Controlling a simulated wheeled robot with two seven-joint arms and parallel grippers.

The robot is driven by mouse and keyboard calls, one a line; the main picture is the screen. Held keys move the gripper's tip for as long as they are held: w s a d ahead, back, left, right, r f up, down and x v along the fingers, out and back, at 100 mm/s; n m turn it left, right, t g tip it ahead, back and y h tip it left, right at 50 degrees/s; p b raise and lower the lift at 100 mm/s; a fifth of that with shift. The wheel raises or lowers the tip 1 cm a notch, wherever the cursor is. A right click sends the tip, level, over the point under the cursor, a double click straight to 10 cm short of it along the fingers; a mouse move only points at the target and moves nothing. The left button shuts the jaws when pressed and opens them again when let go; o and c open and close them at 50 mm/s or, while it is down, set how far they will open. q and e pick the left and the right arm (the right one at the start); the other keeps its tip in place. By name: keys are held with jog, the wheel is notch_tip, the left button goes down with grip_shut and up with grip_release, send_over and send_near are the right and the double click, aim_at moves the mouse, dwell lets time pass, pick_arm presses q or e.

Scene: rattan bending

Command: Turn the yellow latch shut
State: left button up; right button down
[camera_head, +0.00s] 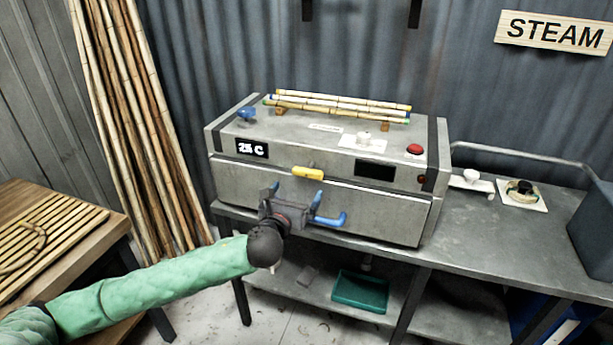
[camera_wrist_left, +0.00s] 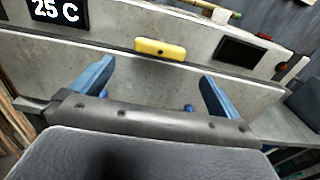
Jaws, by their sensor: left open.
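The yellow latch (camera_head: 308,173) lies about level on the front of the grey steam box (camera_head: 350,212), at the seam below its lid. My left gripper (camera_head: 294,191) is in front of the box, just below and a little left of the latch in the head view. Its blue fingers are spread apart with nothing between them. In the left wrist view the latch (camera_wrist_left: 160,49) shows ahead, between and beyond the two fingertips (camera_wrist_left: 156,70), apart from them. A blue handle (camera_head: 331,219) on the box front is right of the gripper. My right gripper is not in view.
Bamboo poles (camera_head: 340,103) lie on the lid beside a blue knob (camera_head: 246,113) and a red button (camera_head: 414,149). A metal bench (camera_head: 480,228) carries the box. A wooden table (camera_head: 60,268) stands left. A green tray (camera_head: 360,291) is on the lower shelf.

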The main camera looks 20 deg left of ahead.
aim_at(306, 175)
pick_arm(q)
jog(key=w+p, duration=0.1)
jog(key=w, duration=0.1)
jog(key=w+p, duration=0.1)
jog(key=w, duration=0.2)
jog(key=shift+w+d+r, duration=0.15)
jog(key=shift+w+r, duration=0.05)
jog(key=shift+w, duration=0.1)
jog(key=shift+w+f+p, duration=0.15)
jog(key=shift+w+p, duration=0.35)
jog(key=shift+w, duration=0.55)
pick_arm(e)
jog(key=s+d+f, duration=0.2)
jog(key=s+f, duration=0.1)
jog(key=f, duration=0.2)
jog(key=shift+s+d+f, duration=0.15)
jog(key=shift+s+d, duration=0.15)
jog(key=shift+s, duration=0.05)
pick_arm(q)
jog(key=c, duration=0.9)
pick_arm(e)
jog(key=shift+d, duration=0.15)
